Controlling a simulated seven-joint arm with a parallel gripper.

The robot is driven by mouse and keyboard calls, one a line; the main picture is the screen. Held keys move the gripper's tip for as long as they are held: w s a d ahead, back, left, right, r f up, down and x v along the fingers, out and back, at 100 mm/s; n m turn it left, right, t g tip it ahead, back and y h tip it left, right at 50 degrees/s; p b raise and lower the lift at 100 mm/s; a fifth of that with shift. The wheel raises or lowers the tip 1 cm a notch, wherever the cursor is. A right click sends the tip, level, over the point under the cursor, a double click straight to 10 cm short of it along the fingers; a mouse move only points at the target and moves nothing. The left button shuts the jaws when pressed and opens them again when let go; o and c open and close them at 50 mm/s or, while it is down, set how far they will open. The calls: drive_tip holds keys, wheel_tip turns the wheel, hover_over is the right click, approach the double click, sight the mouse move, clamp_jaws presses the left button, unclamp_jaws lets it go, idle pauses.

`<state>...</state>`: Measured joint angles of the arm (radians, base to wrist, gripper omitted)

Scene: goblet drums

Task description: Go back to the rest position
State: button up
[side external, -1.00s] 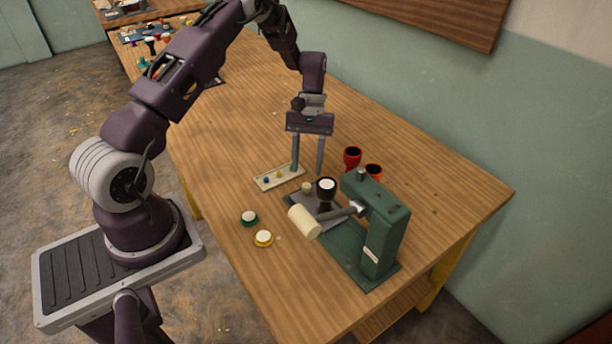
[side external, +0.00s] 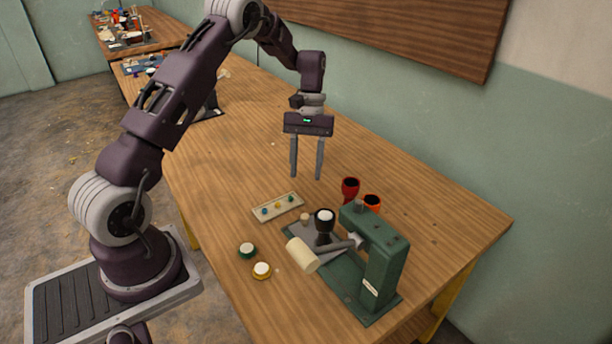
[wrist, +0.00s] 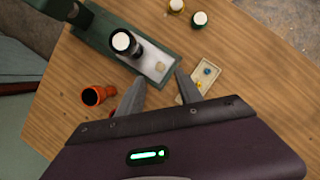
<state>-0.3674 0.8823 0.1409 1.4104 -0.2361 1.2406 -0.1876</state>
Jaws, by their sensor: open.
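My gripper (side external: 306,176) is open and empty, with its two fingers pointing down above the table, behind the small tray. In the wrist view my gripper (wrist: 157,82) shows its fingers spread, with nothing between them but the table and part of the green machine's base. The green machine (side external: 382,255) with a pale mallet-like cylinder (side external: 302,254) stands at the table's near right. A black goblet drum with a white top (side external: 324,222) stands upright on its plate; it also shows in the wrist view (wrist: 122,42). A small tan piece (side external: 305,218) is beside it.
A small pale tray (side external: 268,217) holds several coloured bits. A red goblet (side external: 350,188) and an orange goblet (side external: 372,203) stand behind the machine. The middle of the table is clear.

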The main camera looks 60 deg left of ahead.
drive_tip(key=shift+r, duration=0.55)
drive_tip(key=s+d+r+m+t+y, duration=0.1)
drive_tip(key=s+d+r+m+t, duration=0.2)
drive_tip(key=r, duration=0.5)
drive_tip(key=s+d+r+m+y, duration=0.1)
drive_tip(key=s+d+r, duration=0.35)
drive_tip(key=r, duration=0.35)
drive_tip(key=s+d+r+m+t, duration=0.1)
drive_tip(key=s+d+m+t, duration=0.1)
drive_tip(key=s, duration=0.6)
drive_tip(key=s+d+r+m+t+y, duration=0.1)
drive_tip(key=s+d+r+m+t, duration=0.1)
drive_tip(key=s+d, duration=0.3)
drive_tip(key=s+m+t, duration=0.1)
drive_tip(key=s, duration=0.3)
drive_tip(key=shift+s+d+t, duration=0.15)
drive_tip(key=shift+d+t, duration=0.1)
drive_tip(key=shift+t, duration=0.15)
